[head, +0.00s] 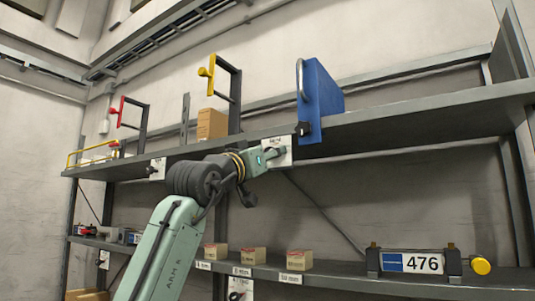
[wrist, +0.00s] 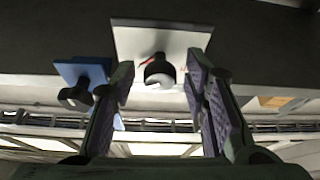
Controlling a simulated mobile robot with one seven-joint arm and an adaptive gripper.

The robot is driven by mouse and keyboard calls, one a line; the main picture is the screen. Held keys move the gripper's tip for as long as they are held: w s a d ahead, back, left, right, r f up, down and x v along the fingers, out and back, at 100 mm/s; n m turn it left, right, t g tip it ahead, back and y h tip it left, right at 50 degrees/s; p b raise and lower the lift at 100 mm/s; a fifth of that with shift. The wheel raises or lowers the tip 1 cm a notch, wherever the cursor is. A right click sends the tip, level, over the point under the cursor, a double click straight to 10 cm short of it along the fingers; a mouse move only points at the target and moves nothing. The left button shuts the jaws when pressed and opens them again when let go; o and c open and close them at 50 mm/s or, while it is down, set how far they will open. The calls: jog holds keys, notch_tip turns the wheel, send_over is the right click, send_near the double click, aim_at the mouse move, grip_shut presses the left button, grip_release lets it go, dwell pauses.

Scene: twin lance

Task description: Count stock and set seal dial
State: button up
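A white plate with a dark dial knob (wrist: 158,72) is on the front edge of the upper shelf. The plate (wrist: 190,40) also shows in the head view (head: 285,157), partly behind my gripper (head: 268,158). In the wrist view my gripper (wrist: 160,75) is open, with one finger on each side of the knob; whether either touches it I cannot tell. A blue plate with a second dark knob (wrist: 75,97) is left of it there. A counter reading 476 (head: 413,263), with a yellow knob (head: 480,266), stands on the lower shelf. Three small cartons (head: 253,256) stand beside it.
Above the upper shelf (head: 430,110) stand a blue panel with a handle (head: 322,98), a yellow-handled frame (head: 211,73), a red-handled frame (head: 120,110) and a carton (head: 211,124). A yellow rail (head: 85,153) is at far left. Small tags hang from both shelf edges.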

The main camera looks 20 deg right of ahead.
grip_shut()
jog(key=shift+n, duration=0.6)
jog(key=shift+s+d+r+n+t+y, duration=0.1)
jog(key=shift+n+t+y, duration=0.35)
jog(key=shift+n+y, duration=1.35)
jog(key=shift+a+r+n+t+y, duration=0.1)
jog(key=shift+n+t+y, duration=0.3)
jog(key=shift+n, duration=2.65)
jog(key=shift+s+d+n+t+y, duration=0.1)
jog(key=shift+n+t+y, duration=0.35)
jog(key=shift+n+y, duration=1.35)
jog(key=shift+n+h, duration=0.7)
jog(key=shift+n, duration=0.15)
jog(key=shift+o, duration=0.7)
grip_release()
